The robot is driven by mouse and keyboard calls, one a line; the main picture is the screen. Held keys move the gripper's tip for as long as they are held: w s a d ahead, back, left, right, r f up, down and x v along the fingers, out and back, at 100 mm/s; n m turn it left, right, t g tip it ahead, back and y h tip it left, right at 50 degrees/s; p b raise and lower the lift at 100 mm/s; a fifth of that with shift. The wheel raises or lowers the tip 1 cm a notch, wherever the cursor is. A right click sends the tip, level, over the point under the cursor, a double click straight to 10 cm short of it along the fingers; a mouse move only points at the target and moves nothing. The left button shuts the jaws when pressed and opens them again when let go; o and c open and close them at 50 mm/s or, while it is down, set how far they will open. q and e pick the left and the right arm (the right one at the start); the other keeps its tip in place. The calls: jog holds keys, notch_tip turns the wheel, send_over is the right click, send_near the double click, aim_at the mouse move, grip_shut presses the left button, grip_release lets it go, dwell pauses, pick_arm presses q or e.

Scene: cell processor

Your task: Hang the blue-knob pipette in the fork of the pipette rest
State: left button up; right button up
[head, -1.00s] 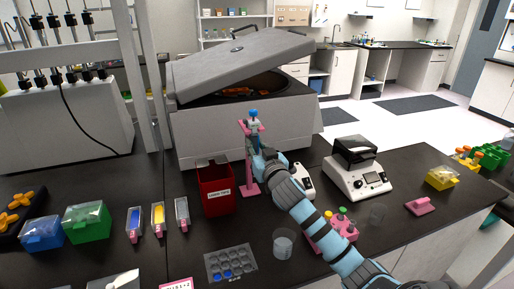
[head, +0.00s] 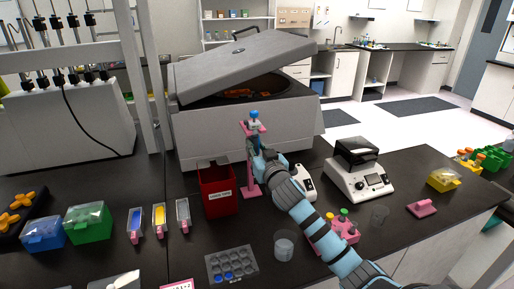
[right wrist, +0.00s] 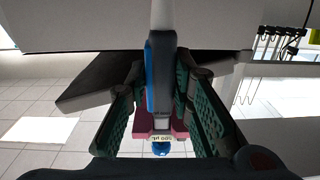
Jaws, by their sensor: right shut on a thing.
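The pipette rest is a pink stand (head: 250,189) with a fork at the top, upright on the bench in front of the grey centrifuge. The blue-knob pipette (head: 254,114) is at the fork, its blue knob above the pink top. My right gripper (head: 257,155) is shut on the pipette just below the fork and partly hides it and the post. In the right wrist view, the pipette's blue and dark body (right wrist: 155,80) lies between my green-padded fingers, with the pink fork beside the knob end. Whether the fork bears the pipette is unclear. My left gripper is out of view.
A red waste bin (head: 217,190) stands close left of the rest. The centrifuge (head: 240,125) with raised lid is behind. A white device (head: 358,178), a pink tube rack (head: 340,232) and a clear beaker (head: 284,245) are near my right arm.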

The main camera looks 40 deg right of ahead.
jog(key=shift+f, duration=0.15)
jog(key=o, duration=0.8)
jog(key=v, duration=1.2)
